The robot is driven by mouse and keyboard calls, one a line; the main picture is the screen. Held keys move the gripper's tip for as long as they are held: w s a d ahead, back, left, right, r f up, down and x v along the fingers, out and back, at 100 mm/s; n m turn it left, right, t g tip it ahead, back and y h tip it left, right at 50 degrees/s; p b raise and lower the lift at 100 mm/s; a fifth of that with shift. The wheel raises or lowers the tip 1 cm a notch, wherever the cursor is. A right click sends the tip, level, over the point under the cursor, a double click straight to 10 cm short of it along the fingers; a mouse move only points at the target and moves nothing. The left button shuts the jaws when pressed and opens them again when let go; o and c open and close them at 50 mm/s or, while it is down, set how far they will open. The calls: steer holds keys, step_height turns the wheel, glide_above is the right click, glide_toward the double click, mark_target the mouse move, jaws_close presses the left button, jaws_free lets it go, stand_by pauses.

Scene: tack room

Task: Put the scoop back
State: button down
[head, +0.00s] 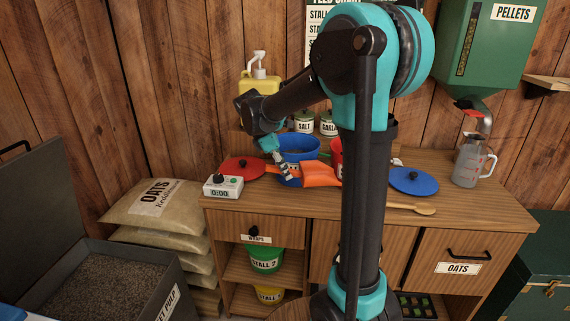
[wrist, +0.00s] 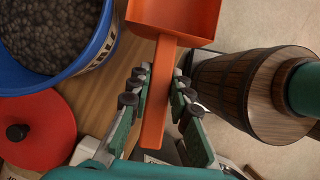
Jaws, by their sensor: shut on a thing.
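An orange scoop (head: 320,174) is in my gripper (head: 283,170) at the front of the counter, beside the blue bucket (head: 298,143). In the wrist view, the fingers (wrist: 158,88) are shut around the handle of the scoop (wrist: 156,115). The scoop's pan points away from the gripper, and the part of it in view looks empty. The blue bucket (wrist: 103,48) holds dark pellets and stands to the left of the scoop. I cannot tell from these views whether the scoop touches the counter.
On the counter are a red lid (head: 243,169), a timer (head: 222,187), a blue lid (head: 414,182), a wooden spoon (head: 413,209) and a clear jug (head: 470,165). A red container (head: 336,149) stands behind the scoop. An open feed bin (head: 60,289) is at lower left.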

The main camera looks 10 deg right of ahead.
mark_target(274, 166)
steer(key=shift+f, duration=3.35)
steer(key=c, duration=1.3)
jaws_free()
steer(key=v, duration=1.2)
